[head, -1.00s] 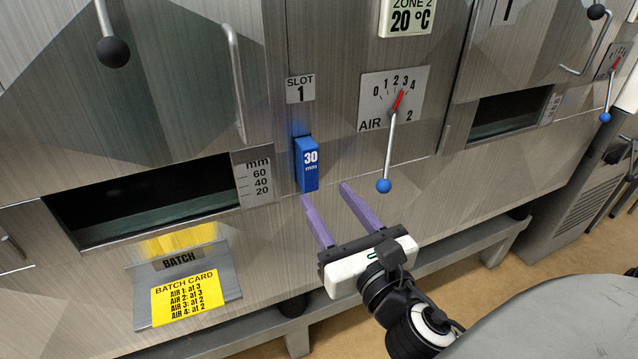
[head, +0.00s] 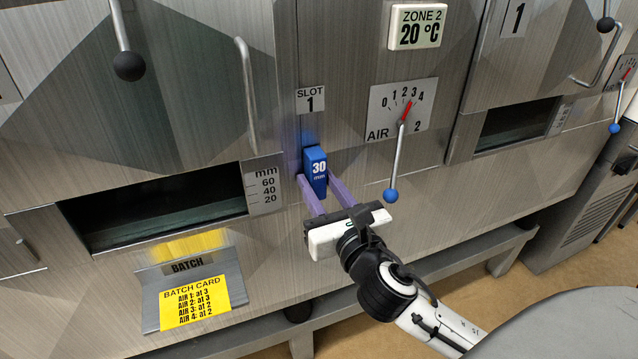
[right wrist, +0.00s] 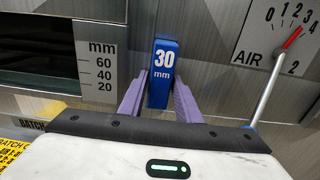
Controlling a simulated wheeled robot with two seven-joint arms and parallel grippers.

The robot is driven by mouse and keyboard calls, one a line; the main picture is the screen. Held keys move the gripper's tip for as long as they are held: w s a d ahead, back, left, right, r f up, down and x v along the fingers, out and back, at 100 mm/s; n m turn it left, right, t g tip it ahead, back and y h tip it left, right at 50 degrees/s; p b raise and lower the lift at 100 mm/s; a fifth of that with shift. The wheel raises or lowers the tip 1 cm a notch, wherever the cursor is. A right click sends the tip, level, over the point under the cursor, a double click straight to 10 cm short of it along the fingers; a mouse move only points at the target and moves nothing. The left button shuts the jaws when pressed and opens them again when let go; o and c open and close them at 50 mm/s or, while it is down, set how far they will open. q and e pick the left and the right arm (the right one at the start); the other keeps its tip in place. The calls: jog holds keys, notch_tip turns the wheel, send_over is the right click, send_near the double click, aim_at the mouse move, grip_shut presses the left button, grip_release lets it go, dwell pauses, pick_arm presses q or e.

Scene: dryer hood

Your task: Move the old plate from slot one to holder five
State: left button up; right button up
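The blue plate marked 30 mm (head: 317,167) sticks out of the metal panel just below the SLOT 1 label (head: 310,99). My right gripper (head: 315,182) has its two purple fingers on either side of the plate, close against its sides. In the right wrist view the plate (right wrist: 161,72) stands between the fingertips (right wrist: 161,88) with no clear gap at either side. The plate's back end is hidden in the panel. I cannot make out holder five. My left gripper is out of view.
An air lever with a blue knob (head: 391,196) hangs just right of my right gripper. A dark opening (head: 160,208) with a mm scale (head: 263,185) lies to the left. A batch card shelf (head: 238,287) juts out below it.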

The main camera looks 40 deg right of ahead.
grip_shut()
jog(key=shift+s, duration=0.2)
jog(key=shift+v, duration=2.35)
jog(key=v, duration=0.8)
dwell(1.2)
jog(key=shift+p, duration=0.5)
jog(key=shift+s, duration=0.1)
dwell(0.4)
